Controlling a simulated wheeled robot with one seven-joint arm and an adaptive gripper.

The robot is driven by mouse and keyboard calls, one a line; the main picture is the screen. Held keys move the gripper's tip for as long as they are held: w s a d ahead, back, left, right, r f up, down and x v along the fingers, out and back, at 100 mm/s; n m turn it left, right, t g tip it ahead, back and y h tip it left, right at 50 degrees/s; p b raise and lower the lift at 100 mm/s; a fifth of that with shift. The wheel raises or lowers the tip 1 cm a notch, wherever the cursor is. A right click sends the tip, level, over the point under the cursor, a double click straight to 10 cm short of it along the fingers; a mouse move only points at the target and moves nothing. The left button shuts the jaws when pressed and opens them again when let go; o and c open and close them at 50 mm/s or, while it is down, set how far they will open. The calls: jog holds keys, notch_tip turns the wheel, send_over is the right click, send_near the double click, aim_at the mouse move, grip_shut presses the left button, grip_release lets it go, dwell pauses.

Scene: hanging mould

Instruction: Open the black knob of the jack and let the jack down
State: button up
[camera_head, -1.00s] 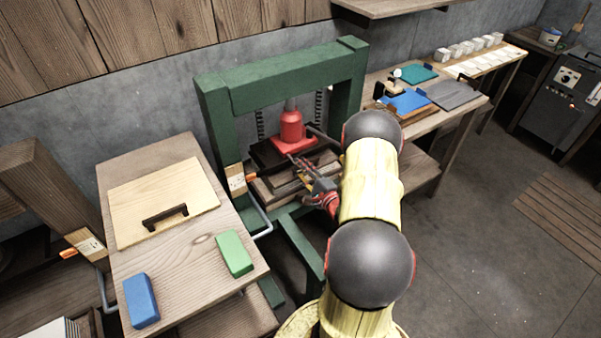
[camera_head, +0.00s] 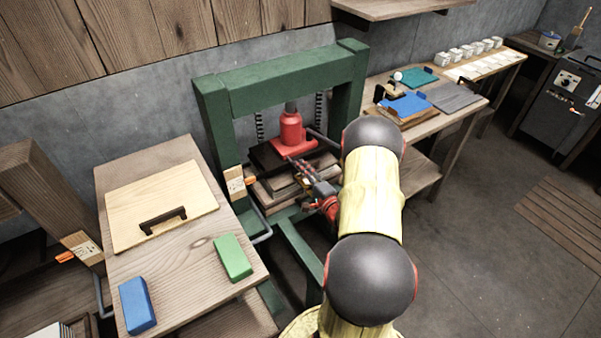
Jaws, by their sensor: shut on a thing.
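The red bottle jack (camera_head: 291,128) stands upright inside the green press frame (camera_head: 280,75), on a dark plate (camera_head: 264,158) over a stack of boards. Its ram reaches up toward the top beam. A dark lever (camera_head: 322,138) sticks out from its right side. My gripper (camera_head: 295,161) is at the front of the jack's red base, its fingers pointing up and left at it. The fingers look closed at the base's front edge. The black knob is hidden or too small to make out between the fingertips.
A wooden table on the left holds a board with a black handle (camera_head: 163,220), a green block (camera_head: 233,257) and a blue block (camera_head: 137,304). A bench on the right carries blue and grey sheets (camera_head: 405,104).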

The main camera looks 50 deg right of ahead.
jog(key=o, duration=0.4)
jog(key=shift+s+a+f, duration=0.1)
jog(key=shift+a+f, duration=0.05)
jog(key=shift+f, duration=0.05)
jog(key=shift+s, duration=0.1)
jog(key=v, duration=1.1)
jog(key=shift+s+r, duration=0.3)
jog(key=shift+r, duration=0.05)
jog(key=shift+s, duration=0.1)
